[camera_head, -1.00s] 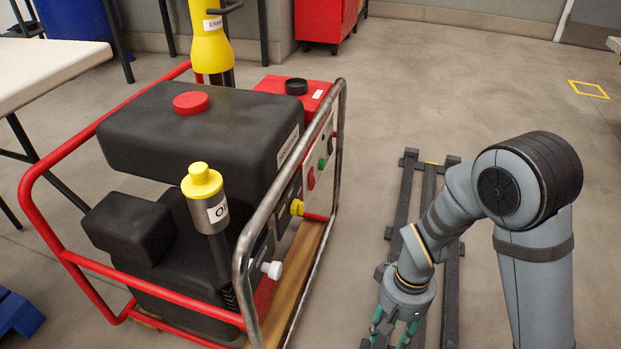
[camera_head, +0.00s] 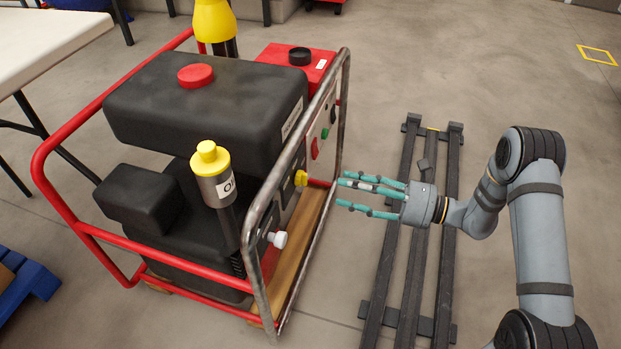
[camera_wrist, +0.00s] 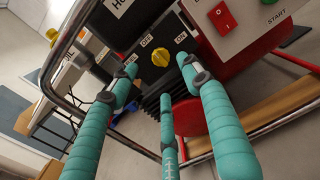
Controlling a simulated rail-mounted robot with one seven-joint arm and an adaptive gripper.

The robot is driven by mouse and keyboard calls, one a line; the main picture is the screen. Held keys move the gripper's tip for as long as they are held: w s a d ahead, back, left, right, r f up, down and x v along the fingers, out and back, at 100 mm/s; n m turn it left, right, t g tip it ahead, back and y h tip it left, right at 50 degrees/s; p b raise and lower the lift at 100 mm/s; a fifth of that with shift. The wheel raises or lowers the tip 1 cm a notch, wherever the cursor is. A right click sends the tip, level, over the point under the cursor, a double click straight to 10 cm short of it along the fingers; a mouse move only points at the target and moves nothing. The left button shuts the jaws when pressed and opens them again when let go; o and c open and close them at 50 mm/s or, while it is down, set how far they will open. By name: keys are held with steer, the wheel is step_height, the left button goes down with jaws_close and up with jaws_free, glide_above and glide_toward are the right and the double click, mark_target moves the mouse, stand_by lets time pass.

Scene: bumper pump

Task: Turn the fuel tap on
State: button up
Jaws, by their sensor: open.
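The pump's yellow knob, which looks like the fuel tap (camera_head: 300,178), is on the side panel inside the frame. It also shows in the wrist view (camera_wrist: 160,57) on a dark plate with small labels; "OFF" and "ON" seem readable above it. Which label it points at is not clear. My gripper (camera_head: 346,189) is open and empty, just right of the frame's near side, with its teal fingers pointing left at the knob. In the wrist view the fingers (camera_wrist: 160,82) spread around and below the knob, apart from it.
A bare metal frame bar (camera_head: 329,122) runs beside the panel, close to my fingers. A red rocker switch (camera_wrist: 222,18) and a green START button (camera_wrist: 295,35) sit near the knob. A white knob (camera_head: 277,239) is lower left. Dark floor rails (camera_head: 412,260) lie at right.

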mark_target(302, 179)
steer(key=b+x, duration=0.3)
steer(key=x, duration=0.7)
steer(key=shift+s, duration=0.1)
steer(key=shift+c, duration=1.4)
steer(key=c, duration=0.8)
